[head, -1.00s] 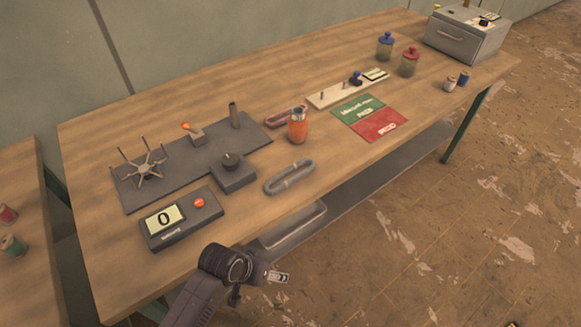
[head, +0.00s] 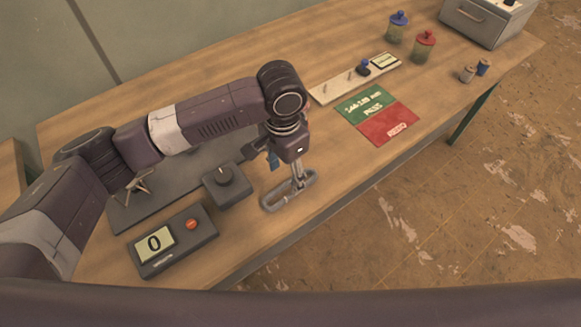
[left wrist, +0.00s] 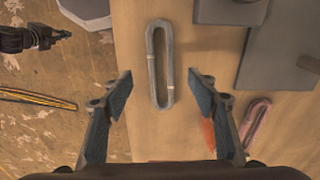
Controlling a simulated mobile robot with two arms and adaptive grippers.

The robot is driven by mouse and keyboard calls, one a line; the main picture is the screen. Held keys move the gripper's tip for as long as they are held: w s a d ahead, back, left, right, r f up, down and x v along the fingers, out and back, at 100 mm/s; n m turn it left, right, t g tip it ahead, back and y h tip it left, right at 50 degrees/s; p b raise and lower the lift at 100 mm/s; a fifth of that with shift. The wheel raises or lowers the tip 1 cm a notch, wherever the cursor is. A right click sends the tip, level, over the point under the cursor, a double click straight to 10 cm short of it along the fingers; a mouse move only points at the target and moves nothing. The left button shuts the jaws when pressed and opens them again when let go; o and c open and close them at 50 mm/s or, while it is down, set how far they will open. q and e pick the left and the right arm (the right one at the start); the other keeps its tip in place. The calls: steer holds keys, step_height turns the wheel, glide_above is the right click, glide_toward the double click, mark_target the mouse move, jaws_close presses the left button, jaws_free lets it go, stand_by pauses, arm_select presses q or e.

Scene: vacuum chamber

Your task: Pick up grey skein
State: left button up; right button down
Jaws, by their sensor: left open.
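The grey skein (head: 272,203) lies as a long loop on the wooden table near its front edge. In the left wrist view the skein (left wrist: 152,70) lies ahead of the fingers, with its near end in line with the gap. My left gripper (head: 297,182) points down over the skein in the head view and hides part of it. Its two fingers (left wrist: 160,88) are apart and nothing is held between them. A dark gripper-like part of mine (left wrist: 45,38) shows at the upper left of the wrist view, too small to read.
A dial box (head: 228,186) and a display box (head: 172,241) stand left of the skein. A pink skein (left wrist: 256,122) and an orange object (left wrist: 208,136) lie to its right in the wrist view. Green and red mats (head: 388,125) lie further right. The table edge is close.

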mark_target(283, 196)
arm_select(q)
steer(key=shift+w+a+f, duration=0.2)
steer(key=shift+w+f, duration=0.25)
steer(key=shift+f, duration=0.35)
steer(key=shift+s+a+f+p, duration=0.2)
steer(key=shift+s+f+p, duration=0.6)
steer(key=shift+s+f, duration=0.2)
steer(key=f, duration=0.3)
steer(key=shift+w, duration=0.3)
steer(key=shift+w+f, duration=0.1)
steer(key=shift+f, duration=0.2)
steer(key=shift+c, duration=1.6)
steer(key=c, duration=0.5)
steer(key=shift+c, duration=0.9)
steer(key=shift+r, duration=0.2)
arm_select(e)
steer(key=shift+s+a+r, duration=0.15)
steer(key=shift+s+r, duration=0.05)
steer(key=shift+r, duration=0.85)
